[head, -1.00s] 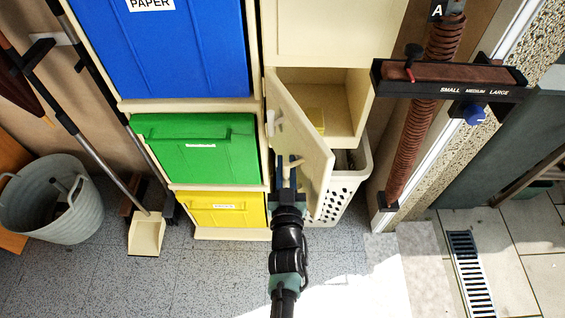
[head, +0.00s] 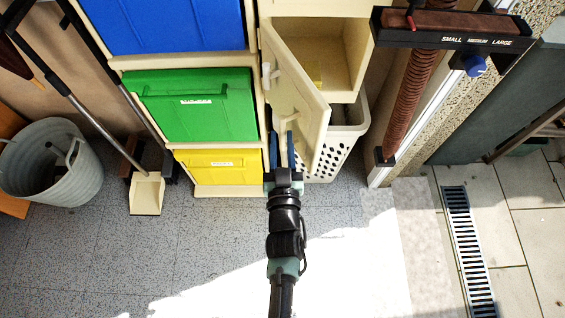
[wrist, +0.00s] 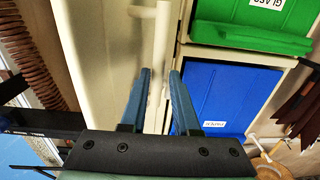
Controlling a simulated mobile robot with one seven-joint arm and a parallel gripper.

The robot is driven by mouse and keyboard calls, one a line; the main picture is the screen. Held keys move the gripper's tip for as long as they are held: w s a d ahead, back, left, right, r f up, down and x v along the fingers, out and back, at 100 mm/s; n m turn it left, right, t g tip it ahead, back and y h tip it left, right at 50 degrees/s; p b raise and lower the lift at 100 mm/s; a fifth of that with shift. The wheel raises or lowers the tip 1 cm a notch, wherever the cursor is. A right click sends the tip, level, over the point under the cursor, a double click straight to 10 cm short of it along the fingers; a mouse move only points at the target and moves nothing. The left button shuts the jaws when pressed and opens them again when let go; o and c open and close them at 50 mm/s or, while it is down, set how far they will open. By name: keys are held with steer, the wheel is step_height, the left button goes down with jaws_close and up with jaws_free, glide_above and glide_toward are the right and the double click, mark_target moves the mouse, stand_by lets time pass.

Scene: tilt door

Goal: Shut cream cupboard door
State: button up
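The cream cupboard door (head: 300,100) stands open at an angle in the head view, with part of the cupboard's inside (head: 335,50) showing behind it. In the wrist view the door (wrist: 105,55) fills the left middle. A cream bar handle (wrist: 161,45) projects from the door. My gripper (head: 283,142) is at the lower part of the door. In the wrist view my gripper's blue fingers (wrist: 160,85) are apart, with the handle running between them. I cannot tell whether either finger touches it.
Blue (head: 165,22), green (head: 190,105) and yellow (head: 220,165) bins are stacked left of the door. A white perforated basket (head: 343,140) stands below and behind the door. A brown hose (head: 410,100) hangs at the right. The floor in front is clear.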

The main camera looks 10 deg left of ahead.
steer(key=v, duration=0.7)
